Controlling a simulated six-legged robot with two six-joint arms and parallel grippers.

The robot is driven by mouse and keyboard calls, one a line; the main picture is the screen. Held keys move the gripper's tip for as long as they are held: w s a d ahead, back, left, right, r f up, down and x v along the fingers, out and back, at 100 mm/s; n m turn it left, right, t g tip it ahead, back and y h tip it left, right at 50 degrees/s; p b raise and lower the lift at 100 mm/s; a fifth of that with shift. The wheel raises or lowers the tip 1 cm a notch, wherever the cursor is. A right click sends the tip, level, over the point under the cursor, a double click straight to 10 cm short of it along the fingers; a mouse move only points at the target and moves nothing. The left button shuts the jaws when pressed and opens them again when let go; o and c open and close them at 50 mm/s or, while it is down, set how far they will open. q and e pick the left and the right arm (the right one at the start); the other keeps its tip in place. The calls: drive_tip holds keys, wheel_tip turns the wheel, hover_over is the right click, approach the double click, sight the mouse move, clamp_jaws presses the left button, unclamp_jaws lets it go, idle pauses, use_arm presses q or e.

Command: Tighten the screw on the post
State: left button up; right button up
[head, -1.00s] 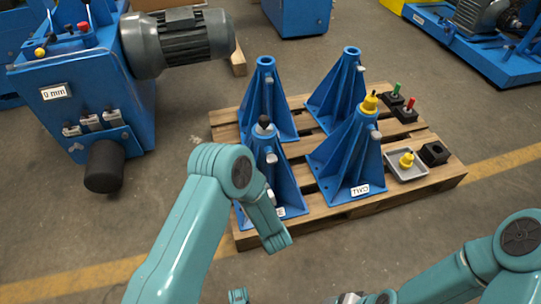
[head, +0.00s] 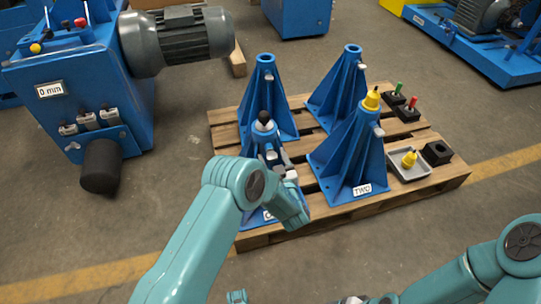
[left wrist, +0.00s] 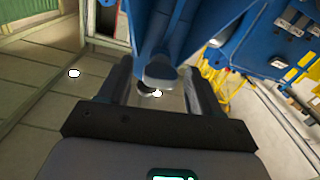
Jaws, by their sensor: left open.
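The front-left blue ribbed post (head: 257,195) stands on the pallet, with a black knob (head: 264,117) on top. A small grey screw (head: 271,155) sticks out of its side. My left gripper (head: 284,164) is beside this post at screw height, partly hidden by its own arm. In the left wrist view the open fingers (left wrist: 161,88) stand on either side of a grey screw head (left wrist: 159,74), with the blue post beyond. I cannot tell whether they touch it. Post TWO (head: 352,160) stands to the right with a yellow cap (head: 371,99).
Two more blue posts stand behind, one at left (head: 263,100) and one at right (head: 344,85). A grey tray (head: 419,172) with a yellow piece and a black block (head: 437,153) lie on the pallet's right side. A blue machine with a motor (head: 180,42) stands at left.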

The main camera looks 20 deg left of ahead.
use_arm(q)
drive_tip(key=shift+x, duration=1.4)
drive_tip(key=c, duration=1)
drive_tip(key=shift+m, duration=0.8)
drive_tip(key=shift+c, duration=0.2)
drive_tip(key=o, duration=1)
drive_tip(key=shift+o, duration=0.2)
drive_tip(key=p+v, duration=0.3)
drive_tip(key=v, duration=1.3)
drive_tip(key=shift+s+p, duration=0.15)
drive_tip(key=shift+p, duration=0.15)
